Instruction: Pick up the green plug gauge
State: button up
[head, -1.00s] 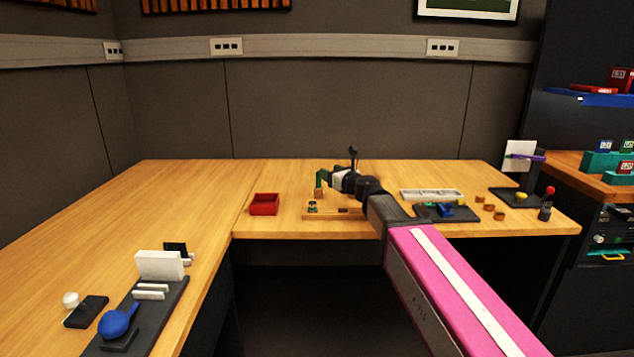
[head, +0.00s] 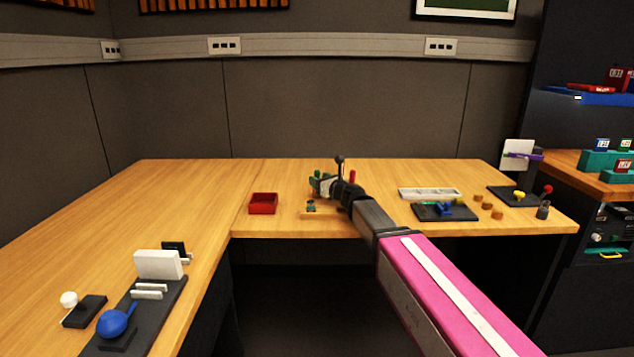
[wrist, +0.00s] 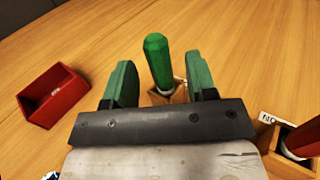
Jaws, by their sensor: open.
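The green plug gauge (wrist: 158,62) has a faceted green handle and stands in a small wooden holder (wrist: 178,95) in the wrist view. My gripper (wrist: 159,66) is open, with one green finger on each side of the handle. Gaps show between the handle and both fingers, so they appear apart from it. The gauge's lower end is partly hidden by the holder and my gripper. In the head view my gripper (head: 322,186) is over the desk at the wooden block, and its wrist hides much of the spot.
A red open tray (wrist: 55,96) lies left of my gripper, also seen in the head view (head: 263,204). A red plug (wrist: 304,140) stands in a wooden holder close on the right, by a "NO" label. A grey tray (head: 430,194) lies farther right. Desk beyond the gauge is clear.

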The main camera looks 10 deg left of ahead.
jog(key=shift+x, duration=1.05)
grip_shut()
jog(key=shift+r, duration=0.1)
